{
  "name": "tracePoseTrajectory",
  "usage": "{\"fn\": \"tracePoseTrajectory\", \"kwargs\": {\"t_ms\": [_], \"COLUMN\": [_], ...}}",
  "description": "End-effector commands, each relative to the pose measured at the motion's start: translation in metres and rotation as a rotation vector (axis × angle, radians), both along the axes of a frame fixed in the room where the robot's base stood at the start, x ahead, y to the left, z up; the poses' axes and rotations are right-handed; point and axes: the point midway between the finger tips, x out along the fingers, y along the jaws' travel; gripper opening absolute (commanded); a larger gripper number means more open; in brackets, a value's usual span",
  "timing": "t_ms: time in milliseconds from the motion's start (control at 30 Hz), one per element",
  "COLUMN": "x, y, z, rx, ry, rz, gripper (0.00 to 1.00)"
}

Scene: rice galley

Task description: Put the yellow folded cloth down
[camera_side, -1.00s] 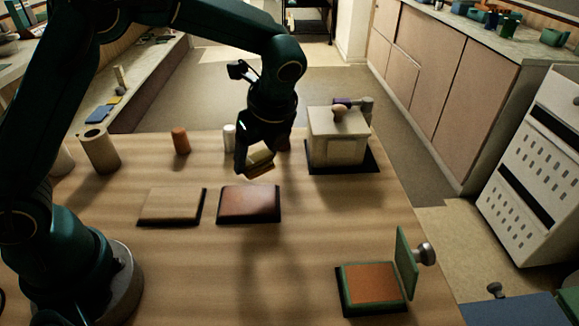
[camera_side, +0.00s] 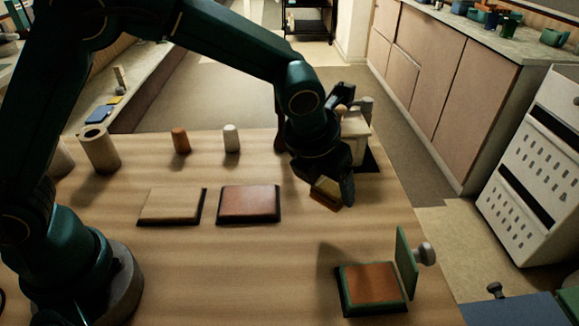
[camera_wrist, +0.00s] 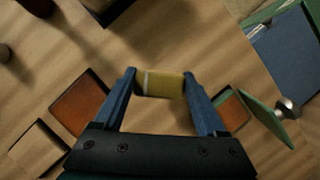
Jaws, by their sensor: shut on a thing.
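The yellow folded cloth (camera_wrist: 165,84) is held between the two fingers of my gripper (camera_wrist: 160,88) in the wrist view, with a pale stripe near its left end. In the side view my gripper (camera_side: 328,192) is shut on the cloth (camera_side: 325,191), above the right part of the wooden table (camera_side: 250,265). The cloth appears to hang clear of the table. My gripper partly hides the white lidded box behind it.
A tan pad (camera_side: 170,206) and a red-brown pad (camera_side: 249,203) lie left of my gripper. An open green-rimmed box (camera_side: 372,283) with an orange inside and raised lid (camera_side: 406,262) stands front right. The white box (camera_side: 356,140) is behind. Front middle table is clear.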

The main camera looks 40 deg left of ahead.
Motion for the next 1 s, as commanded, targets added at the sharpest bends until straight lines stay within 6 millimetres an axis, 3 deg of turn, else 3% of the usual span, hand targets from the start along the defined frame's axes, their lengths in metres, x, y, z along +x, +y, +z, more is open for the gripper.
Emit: {"fn": "tracePoseTrajectory", "kwargs": {"t_ms": [400, 833, 867, 900, 1000], "x": [0.0, 0.0, 0.0, 0.0, 0.0], "y": [0.0, 0.0, 0.0, 0.0, 0.0], "z": [-0.051, -0.057, -0.057, -0.056, -0.056], "rx": [0.001, 0.0, 0.0, -0.001, -0.001], "ry": [0.002, 0.0, -0.001, -0.001, -0.001], "rz": [0.003, 0.003, 0.003, 0.004, 0.004], "gripper": [0.0, 0.0, 0.85, 1.0, 1.0]}}
